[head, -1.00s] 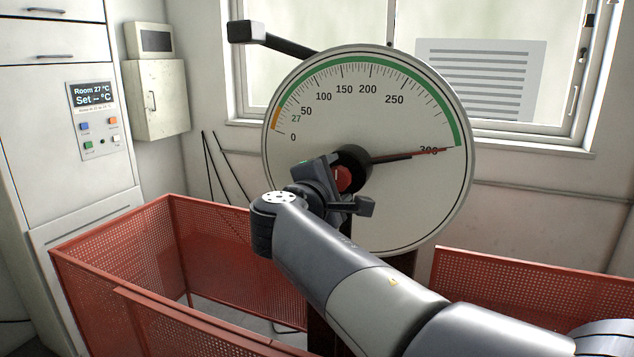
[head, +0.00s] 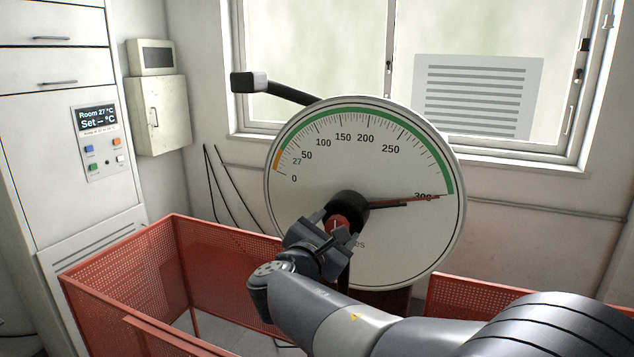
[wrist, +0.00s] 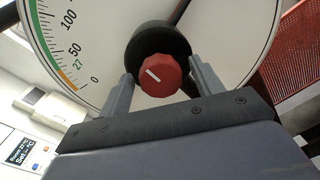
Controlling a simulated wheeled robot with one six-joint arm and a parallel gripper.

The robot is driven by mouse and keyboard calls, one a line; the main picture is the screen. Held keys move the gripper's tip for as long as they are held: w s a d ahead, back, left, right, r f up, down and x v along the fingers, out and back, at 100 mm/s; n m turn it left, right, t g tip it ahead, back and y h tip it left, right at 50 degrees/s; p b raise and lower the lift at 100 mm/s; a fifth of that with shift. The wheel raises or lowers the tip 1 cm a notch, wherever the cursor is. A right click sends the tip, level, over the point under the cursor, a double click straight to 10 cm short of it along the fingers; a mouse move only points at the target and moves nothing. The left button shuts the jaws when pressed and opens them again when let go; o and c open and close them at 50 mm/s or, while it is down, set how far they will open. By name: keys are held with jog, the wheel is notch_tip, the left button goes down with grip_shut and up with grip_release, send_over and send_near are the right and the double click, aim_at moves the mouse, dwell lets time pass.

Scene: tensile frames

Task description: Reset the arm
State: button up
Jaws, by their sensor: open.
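The large round dial (head: 300,220) stands in the middle of the head view, with a green arc and numbers up to 300. Its red and black pointers lie near 300. A red knob with a white line (wrist: 161,77) sits on the black hub (wrist: 150,38) at the dial's centre. My gripper (wrist: 164,80) is open, with one finger on each side of the red knob. Gaps seem to show between fingers and knob, but contact is hard to judge. In the head view my gripper partly hides the knob (head: 340,225).
Red perforated guards (head: 235,275) stand low around the dial. A white cabinet with a control panel (head: 100,142) is at the left, reading "Room 27 °C, Set -- °C". A black lever with a block end (head: 249,82) sticks out at the dial's upper left. Windows are behind.

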jog(key=shift+n+p, duration=0.7)
jog(key=shift+n, duration=0.1)
